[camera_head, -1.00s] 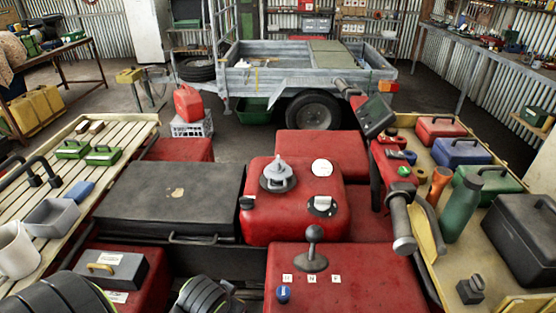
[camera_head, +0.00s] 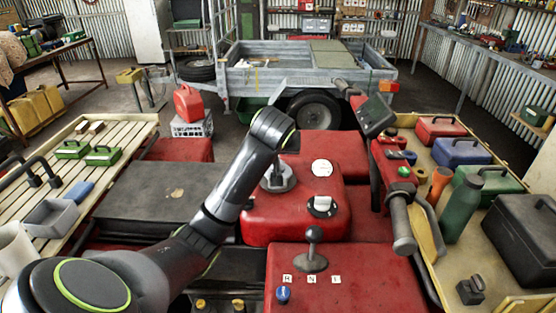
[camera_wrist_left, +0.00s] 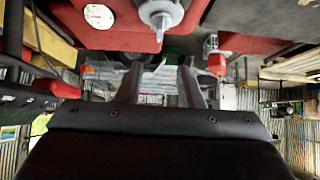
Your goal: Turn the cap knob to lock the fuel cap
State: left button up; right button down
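The grey fuel cap with its raised knob (camera_head: 279,181) sits on top of the red fuel tank (camera_head: 262,222). My left arm partly hides it in the head view. In the left wrist view, which looks upside down, the cap and its knob (camera_wrist_left: 161,18) show at the top centre, with the red tank (camera_wrist_left: 110,38) around them. My left gripper (camera_wrist_left: 161,85) is open, its two fingers apart with nothing between them. It is apart from the cap. In the head view only a thin grey finger part (camera_head: 279,92) shows beyond the wrist, above and behind the cap. My right gripper is out of view.
A gear lever (camera_head: 312,248) stands on the red panel in front of the tank. The handlebar grip (camera_head: 401,228) is to the right. A dark flat rack (camera_head: 150,205) lies to the left. A trailer (camera_head: 300,75) and a red jerry can (camera_head: 187,103) are behind.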

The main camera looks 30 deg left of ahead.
pick_arm(q)
jog(key=p+x, duration=0.2)
jog(key=x, duration=1.5)
jog(key=shift+w, duration=0.2)
grip_shut()
